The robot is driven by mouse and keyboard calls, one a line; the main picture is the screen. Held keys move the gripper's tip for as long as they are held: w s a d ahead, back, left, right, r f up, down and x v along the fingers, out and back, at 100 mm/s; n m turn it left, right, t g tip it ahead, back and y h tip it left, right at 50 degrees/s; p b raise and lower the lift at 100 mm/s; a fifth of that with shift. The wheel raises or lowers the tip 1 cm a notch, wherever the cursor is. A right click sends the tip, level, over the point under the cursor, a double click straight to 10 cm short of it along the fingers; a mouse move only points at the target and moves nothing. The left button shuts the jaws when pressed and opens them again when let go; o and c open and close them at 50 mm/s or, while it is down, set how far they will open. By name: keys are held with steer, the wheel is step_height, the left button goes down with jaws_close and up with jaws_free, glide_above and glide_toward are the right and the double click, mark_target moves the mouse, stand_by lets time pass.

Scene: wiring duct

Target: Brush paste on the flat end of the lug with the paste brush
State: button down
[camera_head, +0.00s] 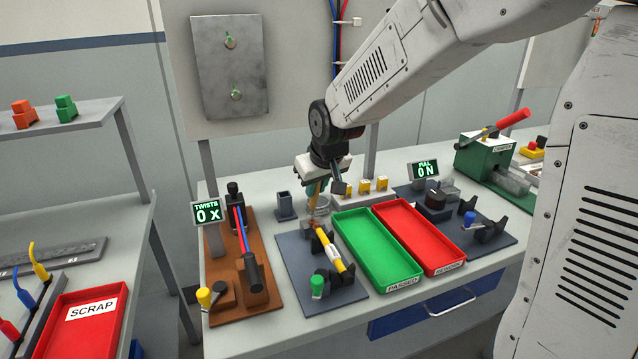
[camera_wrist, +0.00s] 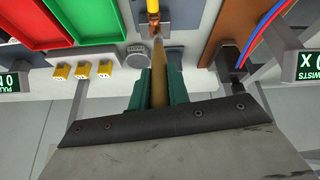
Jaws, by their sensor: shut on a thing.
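My gripper (camera_head: 317,183) is shut on the paste brush, whose tan handle (camera_wrist: 160,85) stands between the green fingers in the wrist view. The brush points down, and its pale tip (camera_wrist: 157,40) is close to the copper-coloured lug (camera_wrist: 153,17). I cannot tell whether they touch. The lug is at the end of the yellow cable (camera_head: 337,252), which lies in a holder on a dark plate (camera_head: 293,252). In the head view the lug (camera_head: 312,223) is small, and any paste on it cannot be made out. A round clear jar (camera_head: 320,205) stands just behind it.
Green (camera_head: 372,258) and red (camera_head: 420,235) trays lie right of the plate. A brown twisting board (camera_head: 222,275) with red and blue wires is at left. A small dark holder (camera_head: 286,205) and a block with several yellow pieces (camera_head: 364,188) stand behind.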

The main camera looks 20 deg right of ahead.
steer(key=shift+f, duration=0.35)
steer(key=shift+d, duration=0.1)
